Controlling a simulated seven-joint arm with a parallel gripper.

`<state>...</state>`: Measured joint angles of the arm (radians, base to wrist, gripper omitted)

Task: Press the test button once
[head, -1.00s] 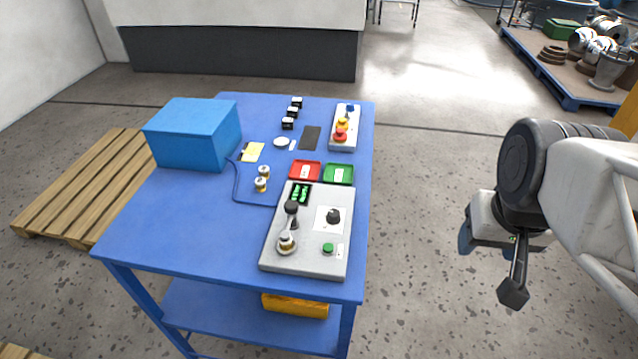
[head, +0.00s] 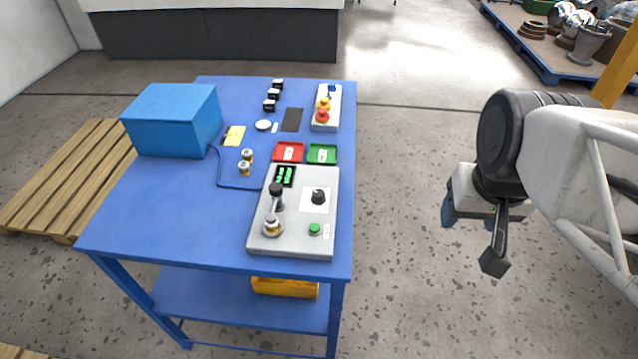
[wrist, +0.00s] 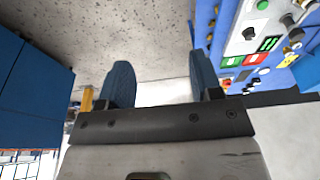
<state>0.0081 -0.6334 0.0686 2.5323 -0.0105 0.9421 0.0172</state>
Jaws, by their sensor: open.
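The green test button (head: 314,229) is on the front right of a grey panel (head: 290,245) on the blue table. The panel also carries a black knob (head: 318,197), a black-handled lever (head: 276,190), a brass-and-white fitting (head: 272,226) and a green display (head: 284,176). My gripper (head: 470,235) hangs in the air right of the table, well apart from the button. In the wrist view its two blue fingers (wrist: 160,85) are spread with nothing between them. The panel shows there at the upper right, turned, with a green button (wrist: 262,5) at the top edge.
A red tray (head: 288,153) and a green tray (head: 322,154) sit behind the panel. A box with red, yellow and blue buttons (head: 326,108) is farther back. A blue box (head: 172,120) stands at the table's left. The floor between table and gripper is clear.

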